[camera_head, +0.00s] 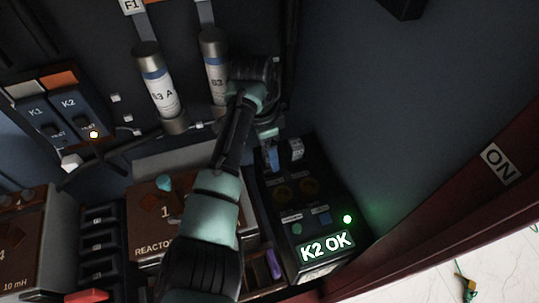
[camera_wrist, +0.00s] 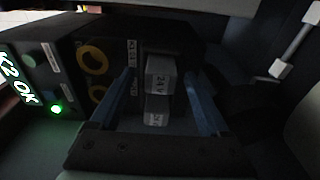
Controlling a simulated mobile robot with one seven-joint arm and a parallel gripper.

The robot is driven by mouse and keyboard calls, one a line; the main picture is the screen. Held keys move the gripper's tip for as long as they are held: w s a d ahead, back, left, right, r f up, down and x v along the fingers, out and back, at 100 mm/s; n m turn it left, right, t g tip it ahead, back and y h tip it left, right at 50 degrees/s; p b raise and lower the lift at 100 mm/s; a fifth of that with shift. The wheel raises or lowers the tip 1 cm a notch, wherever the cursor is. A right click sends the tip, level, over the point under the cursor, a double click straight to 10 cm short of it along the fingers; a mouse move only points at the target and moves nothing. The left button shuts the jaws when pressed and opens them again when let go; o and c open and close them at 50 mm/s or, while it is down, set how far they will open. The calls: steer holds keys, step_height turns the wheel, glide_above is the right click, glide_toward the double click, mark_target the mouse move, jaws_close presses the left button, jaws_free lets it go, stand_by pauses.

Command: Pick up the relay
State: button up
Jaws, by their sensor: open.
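A small grey block labelled "24 V" (camera_wrist: 160,78), which looks like the relay, stands at the black tester box (camera_head: 300,205) with the lit "K2 OK" sign. My gripper (camera_wrist: 162,100) is open, with one blue finger on each side of the block. I cannot tell whether the fingers touch it. In the head view my gripper (camera_head: 273,157) is over the far end of the tester, and my arm hides part of the scene. The block's lower end is in shadow.
Modules marked K1 (camera_head: 37,112) and K2 (camera_head: 69,103) are at the left. Two labelled cylinders (camera_head: 160,92) stand at the back. A reactor box (camera_head: 150,212) lies left of my arm. A dark wall (camera_head: 400,90) rises right of the tester.

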steer(key=shift+f, duration=0.25)
jaws_close()
steer(key=shift+r, duration=0.1)
